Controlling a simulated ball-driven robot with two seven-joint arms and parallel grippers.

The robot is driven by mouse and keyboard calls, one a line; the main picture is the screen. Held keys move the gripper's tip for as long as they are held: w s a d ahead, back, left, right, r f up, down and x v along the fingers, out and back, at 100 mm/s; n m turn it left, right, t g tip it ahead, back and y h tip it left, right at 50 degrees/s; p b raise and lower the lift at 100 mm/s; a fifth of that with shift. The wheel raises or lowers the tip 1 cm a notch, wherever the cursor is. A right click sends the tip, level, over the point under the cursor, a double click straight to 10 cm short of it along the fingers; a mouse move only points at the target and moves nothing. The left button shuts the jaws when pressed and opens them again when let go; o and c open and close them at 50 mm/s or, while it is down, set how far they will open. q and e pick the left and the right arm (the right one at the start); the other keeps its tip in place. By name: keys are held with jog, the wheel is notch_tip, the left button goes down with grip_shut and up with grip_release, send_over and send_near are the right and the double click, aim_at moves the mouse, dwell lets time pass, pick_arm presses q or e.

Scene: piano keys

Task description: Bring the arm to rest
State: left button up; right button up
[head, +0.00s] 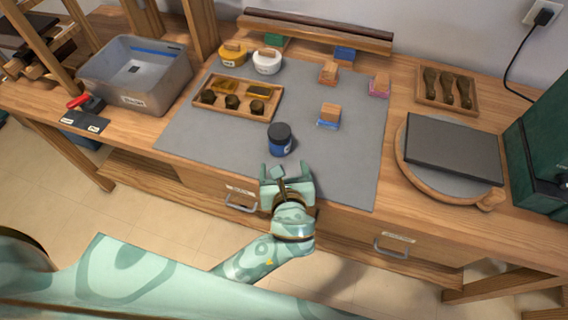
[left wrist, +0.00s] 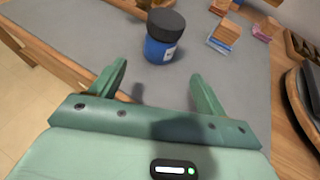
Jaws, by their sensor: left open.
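My left gripper (head: 288,170) is open and empty at the front edge of the grey mat (head: 215,138). It also shows in the left wrist view (left wrist: 160,92), its two fingers spread wide with nothing between them. A blue jar with a black lid (head: 280,140) stands upright on the mat just beyond the fingertips, apart from them. The jar (left wrist: 162,38) stands ahead of the fingers in the left wrist view. My right gripper is not in either view.
A wooden tray with dark knobs (head: 236,112), yellow and white jars (head: 266,62) and several wood-handled blocks (head: 329,116) stand on the mat. A grey bin (head: 140,90) is at left. A dark slab on a round board (head: 452,148) and green machine (head: 540,150) are at right.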

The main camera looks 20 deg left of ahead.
pick_arm(q)
jog(key=s+a+r+n+g, duration=0.1)
jog(key=s+a+n+g, duration=0.2)
jog(key=s+a+n, duration=0.75)
jog(key=s+a+r+n+g, duration=0.25)
jog(key=s+a+n, duration=0.4)
jog(key=n, duration=0.65)
jog(key=s+d+f+n+g+h, duration=0.1)
jog(key=s+f+g+h, duration=0.1)
jog(key=f, duration=1.1)
jog(key=s+d+f+g+h, duration=0.1)
jog(key=s+d+f, duration=0.1)
jog(key=f, duration=1)
jog(key=s+f+n+g+h, duration=0.2)
jog(key=s+f+n+g, duration=0.1)
jog(key=s+f, duration=1.3)
jog(key=s, duration=0.4)
jog(key=shift+s+a+f, duration=0.15)
